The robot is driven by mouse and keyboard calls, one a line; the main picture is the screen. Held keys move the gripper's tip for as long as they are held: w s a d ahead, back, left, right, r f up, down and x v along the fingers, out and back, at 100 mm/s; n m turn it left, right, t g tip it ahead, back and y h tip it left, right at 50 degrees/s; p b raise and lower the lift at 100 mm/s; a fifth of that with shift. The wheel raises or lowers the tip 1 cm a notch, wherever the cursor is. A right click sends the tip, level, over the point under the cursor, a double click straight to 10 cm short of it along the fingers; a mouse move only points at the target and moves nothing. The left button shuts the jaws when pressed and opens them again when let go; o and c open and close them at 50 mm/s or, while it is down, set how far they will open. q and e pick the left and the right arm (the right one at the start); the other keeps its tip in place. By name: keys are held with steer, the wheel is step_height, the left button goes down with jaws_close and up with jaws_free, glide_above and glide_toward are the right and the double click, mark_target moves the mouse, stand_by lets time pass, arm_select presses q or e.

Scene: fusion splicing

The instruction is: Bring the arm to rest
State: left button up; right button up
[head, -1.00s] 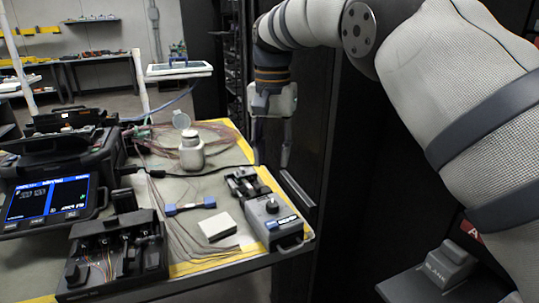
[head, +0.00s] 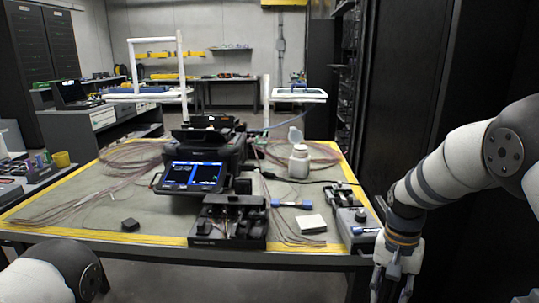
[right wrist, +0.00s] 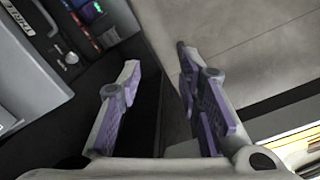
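My right arm (head: 445,170) comes in from the right in the head view and hangs bent downward. Its gripper (head: 391,290) is low beside the table's right front corner, clear of the table. In the right wrist view the right gripper (right wrist: 155,95) has its two fingers apart with nothing between them, above the floor. Part of my left arm (head: 55,275) shows at the lower left of the head view. The left gripper is out of view.
The table (head: 110,220) holds a splicer with a lit screen (head: 193,175), a black tray unit (head: 228,222), a white bottle (head: 299,162), a white block (head: 311,224) and a grey device (head: 357,222). A dark cabinet (head: 405,90) stands at the right.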

steer(key=s+f+n+g, duration=0.1)
steer(key=s+f+n, duration=0.2)
steer(key=s+f, duration=1.55)
steer(key=s+a+r+n, duration=0.1)
steer(key=s, duration=1.1)
steer(key=s+a+r+n, duration=0.1)
steer(key=s+n, duration=0.1)
steer(key=s, duration=1)
steer(key=shift+s+a+r+g, duration=0.15)
steer(key=shift+a+r+g, duration=0.05)
steer(key=shift+a+g, duration=0.1)
